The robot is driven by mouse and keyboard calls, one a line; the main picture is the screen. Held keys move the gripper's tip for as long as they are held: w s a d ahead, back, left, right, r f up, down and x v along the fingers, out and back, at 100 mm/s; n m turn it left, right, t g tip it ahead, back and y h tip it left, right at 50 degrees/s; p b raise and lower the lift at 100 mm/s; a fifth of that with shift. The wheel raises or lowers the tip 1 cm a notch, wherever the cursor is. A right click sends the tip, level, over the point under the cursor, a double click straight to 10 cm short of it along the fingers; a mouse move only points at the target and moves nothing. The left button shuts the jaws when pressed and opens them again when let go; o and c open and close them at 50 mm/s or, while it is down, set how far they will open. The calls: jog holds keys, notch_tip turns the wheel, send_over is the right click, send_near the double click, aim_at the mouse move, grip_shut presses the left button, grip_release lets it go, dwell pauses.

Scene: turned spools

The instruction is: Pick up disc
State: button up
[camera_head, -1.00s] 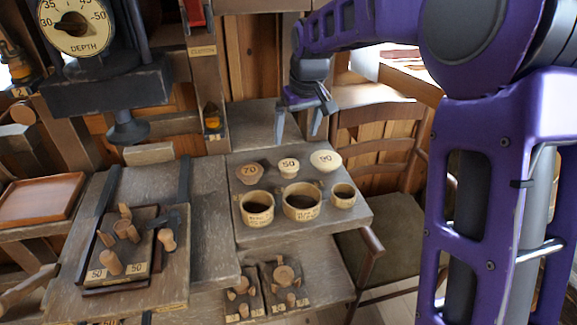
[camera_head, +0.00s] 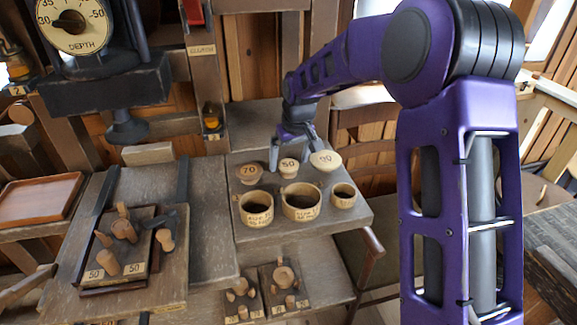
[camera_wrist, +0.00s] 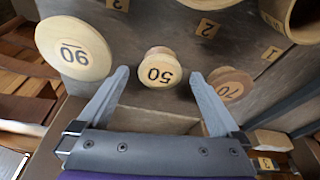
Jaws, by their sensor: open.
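Three round wooden discs stand in a row on a grey wooden shelf (camera_head: 355,215). The disc marked 50 (camera_head: 289,167) is the small middle one. The disc marked 70 (camera_head: 249,174) is on its left and the pale, wide disc marked 90 (camera_head: 325,160) on its right. My gripper (camera_head: 293,160) is open at the back of the row. In the wrist view the 50 disc (camera_wrist: 160,68) lies between and just ahead of the two fingertips (camera_wrist: 160,72), apart from both. The 90 disc (camera_wrist: 74,50) is beside one finger; the other finger partly covers the 70 disc (camera_wrist: 231,86).
Three wooden cups, left (camera_head: 256,209), middle (camera_head: 301,202) and right (camera_head: 343,196), stand in front of the discs. A lower shelf holds boards with turned pieces (camera_head: 284,274). A tray of spools (camera_head: 122,250) is at left. A chair (camera_head: 372,250) is at right.

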jog(key=c, duration=1.2)
jog(key=shift+r, duration=0.15)
jog(key=shift+c, duration=0.2)
